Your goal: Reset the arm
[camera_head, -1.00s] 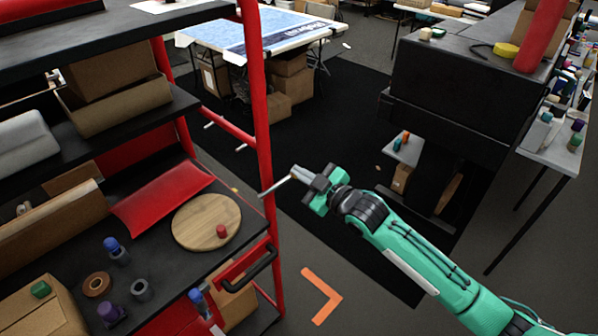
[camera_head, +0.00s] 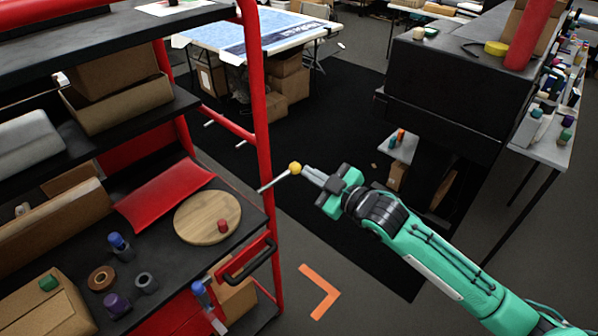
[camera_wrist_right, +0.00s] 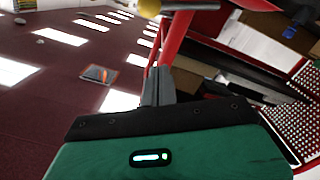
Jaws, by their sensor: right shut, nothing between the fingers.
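My right gripper (camera_head: 308,172) is at the middle of the head view, beside the red rack. Its two grey fingers are shut together with nothing between them. They point left at a yellow ball knob (camera_head: 295,168) on the end of a thin metal rod (camera_head: 273,181) that sticks out by the rack's front post. The fingertips look just short of the knob, with a small gap. In the right wrist view the shut fingers (camera_wrist_right: 158,75) are at the middle, and the knob (camera_wrist_right: 149,8) is at the top edge. My left gripper is not in view.
The red rack (camera_head: 256,100) with black shelves fills the left. Its lower shelf bears a round wooden board (camera_head: 197,228), a red cylinder (camera_head: 222,226) and several small items. A black cabinet (camera_head: 440,80) stands behind my right arm. The floor between them is mostly open.

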